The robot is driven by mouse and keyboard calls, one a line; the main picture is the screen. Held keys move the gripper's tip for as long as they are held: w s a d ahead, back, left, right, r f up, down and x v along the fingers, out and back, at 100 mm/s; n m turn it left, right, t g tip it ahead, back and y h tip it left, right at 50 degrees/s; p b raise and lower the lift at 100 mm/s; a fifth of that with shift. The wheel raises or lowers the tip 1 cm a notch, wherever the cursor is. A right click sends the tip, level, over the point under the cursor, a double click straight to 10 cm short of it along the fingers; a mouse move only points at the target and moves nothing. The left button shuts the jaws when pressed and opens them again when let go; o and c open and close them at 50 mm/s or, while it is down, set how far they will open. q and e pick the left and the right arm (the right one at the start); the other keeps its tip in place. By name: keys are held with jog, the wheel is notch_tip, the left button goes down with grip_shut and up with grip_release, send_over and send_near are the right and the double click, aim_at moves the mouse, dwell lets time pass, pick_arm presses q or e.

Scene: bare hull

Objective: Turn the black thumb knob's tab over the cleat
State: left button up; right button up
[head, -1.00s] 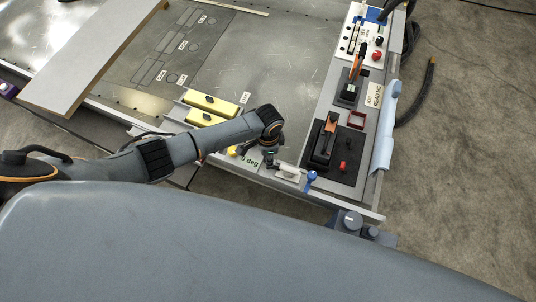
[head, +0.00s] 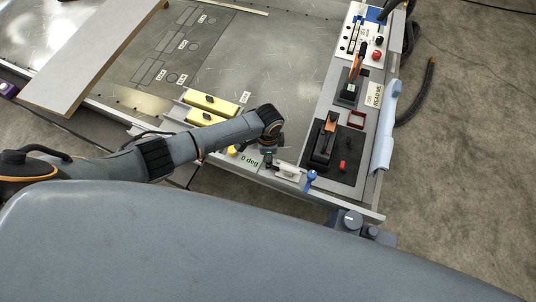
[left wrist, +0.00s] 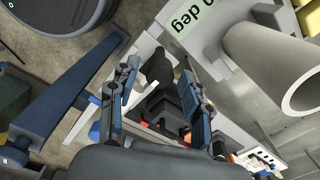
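My left gripper (head: 270,161) reaches in from the left and points down at the near edge of the metal bench, just right of the "0 deg" label (head: 249,160). In the left wrist view its two fingers (left wrist: 158,85) are spread apart. A black rounded knob (left wrist: 159,66) shows between them with a dark part below it; I cannot tell whether the fingers touch it. In the head view the knob is not distinguishable by the gripper. A pale block (head: 288,172) sits right of the gripper; I cannot tell if it is the cleat. My right gripper is not in view.
A blue-topped post (head: 311,177) stands close right of the gripper. Yellow blocks (head: 211,104) lie behind my forearm. A grey pipe (left wrist: 275,65) is near in the wrist view.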

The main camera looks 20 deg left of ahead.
pick_arm(q)
notch_tip(320, 180, up, 12)
dwell(0.7)
dwell(0.4)
